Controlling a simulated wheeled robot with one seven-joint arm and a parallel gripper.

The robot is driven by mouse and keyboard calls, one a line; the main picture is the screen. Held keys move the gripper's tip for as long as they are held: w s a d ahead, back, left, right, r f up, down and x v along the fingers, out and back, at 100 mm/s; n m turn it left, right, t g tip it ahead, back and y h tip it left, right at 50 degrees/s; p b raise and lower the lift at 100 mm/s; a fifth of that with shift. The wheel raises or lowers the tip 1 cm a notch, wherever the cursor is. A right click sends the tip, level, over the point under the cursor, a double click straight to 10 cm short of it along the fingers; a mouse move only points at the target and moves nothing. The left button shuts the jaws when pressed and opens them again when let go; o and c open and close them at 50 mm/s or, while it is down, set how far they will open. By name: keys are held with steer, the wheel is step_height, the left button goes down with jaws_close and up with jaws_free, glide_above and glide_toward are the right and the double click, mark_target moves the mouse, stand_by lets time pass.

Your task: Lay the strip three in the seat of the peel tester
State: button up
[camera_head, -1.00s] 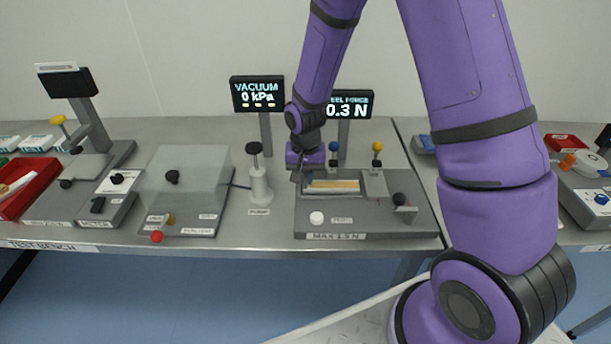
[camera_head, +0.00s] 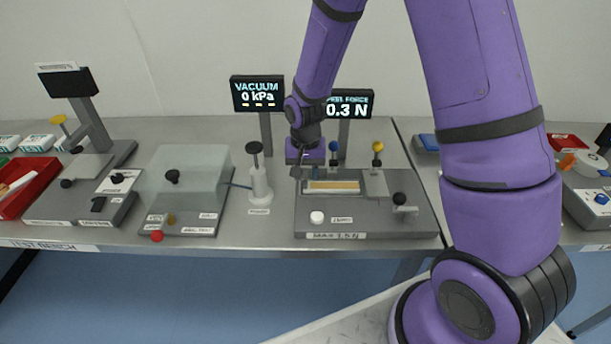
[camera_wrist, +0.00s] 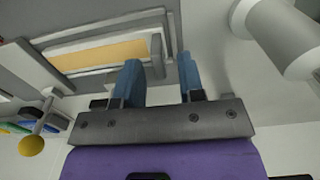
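The peel tester (camera_head: 365,222) stands on the bench right of centre, below the peel force display (camera_head: 348,104) reading 0.3 N. An orange-yellow strip (camera_head: 333,186) lies flat in its pale, framed seat (camera_head: 311,190); the strip also shows in the wrist view (camera_wrist: 110,54), inside the frame's edges. I cannot read a number on it. My gripper (camera_head: 299,173) is just above the left end of the seat, pointing down. In the wrist view my gripper (camera_wrist: 158,61) has its two blue fingers apart with nothing between them, beside the strip's end.
A yellow-knobbed lever (camera_head: 377,147) and a black-knobbed part (camera_head: 399,199) stand on the tester's right. A white pump post (camera_head: 260,183) is close to my gripper's left. A clear-lidded vacuum box (camera_head: 186,172) stands farther left. The bench front edge is clear.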

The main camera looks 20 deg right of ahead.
step_height(320, 180, up, 11)
stand_by(0.3)
steer(key=s+d+r+n+t, duration=0.1)
steer(key=s+d+r, duration=0.1)
steer(key=s+r, duration=0.5)
steer(key=s+d+r+n+t, duration=0.15)
steer(key=s+r, duration=0.25)
steer(key=r, duration=0.5)
steer(key=s+d+r+n+t, duration=0.1)
steer(key=s+r, duration=0.1)
steer(key=s, duration=0.5)
steer(key=s+d+r+n+t, duration=0.1)
steer(key=s+d+r, duration=0.1)
steer(key=s, duration=0.5)
steer(key=shift+d+r+t, duration=0.2)
steer(key=shift+r+t, duration=0.15)
steer(key=shift+r, duration=0.5)
